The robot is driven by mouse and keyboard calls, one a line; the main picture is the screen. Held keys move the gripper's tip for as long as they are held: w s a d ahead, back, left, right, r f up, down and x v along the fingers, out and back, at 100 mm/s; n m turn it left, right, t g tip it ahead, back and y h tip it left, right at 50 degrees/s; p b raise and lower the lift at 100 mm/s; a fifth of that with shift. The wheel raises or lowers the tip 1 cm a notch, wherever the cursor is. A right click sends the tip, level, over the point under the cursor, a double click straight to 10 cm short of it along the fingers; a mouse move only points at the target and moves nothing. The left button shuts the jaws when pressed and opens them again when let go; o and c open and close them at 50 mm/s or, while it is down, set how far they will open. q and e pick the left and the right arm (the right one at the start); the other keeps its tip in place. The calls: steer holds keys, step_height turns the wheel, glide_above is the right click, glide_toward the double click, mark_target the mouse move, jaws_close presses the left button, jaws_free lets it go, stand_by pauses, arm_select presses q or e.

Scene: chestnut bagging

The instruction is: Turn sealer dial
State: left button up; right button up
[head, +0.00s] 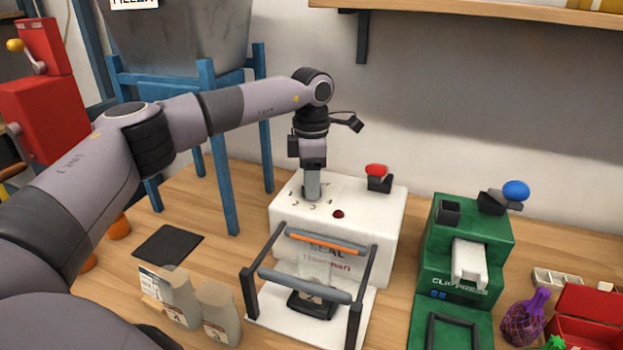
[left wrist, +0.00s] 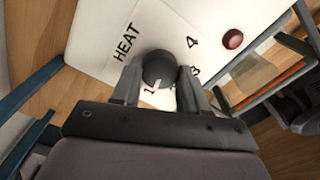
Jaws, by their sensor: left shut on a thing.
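The white sealer (head: 385,212) stands on the wooden table, with "SEAL" lettering on its front and a red lever knob on top. My left gripper (head: 312,196) points straight down onto its top. In the left wrist view, the round dark grey dial (left wrist: 159,66) sits between the two fingers of my left gripper (left wrist: 160,92), which is shut on it. "HEAT" and the numbers 1, 3 and 4 show around the dial; 2 is hidden in that view. A light mark on the dial lies near the 1. My right gripper is out of view.
A red button (head: 338,213) is beside the dial. A sealing bar (head: 305,285) frames the sealer's front. The green clip press (head: 465,260) stands to the right, near a purple net bag (head: 525,318).

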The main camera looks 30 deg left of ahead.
arm_select(q)
steer(key=n+p, duration=0.2)
steer(key=n, duration=0.2)
steer(key=shift+r, duration=0.15)
steer(key=n+p, duration=0.2)
steer(key=n, duration=0.3)
steer(key=shift+n, duration=0.3)
stand_by(0.4)
steer(key=o, duration=1.1)
steer(key=shift+c, duration=0.2)
step_height(320, 180, up, 7)
steer(key=shift+b, duration=0.4)
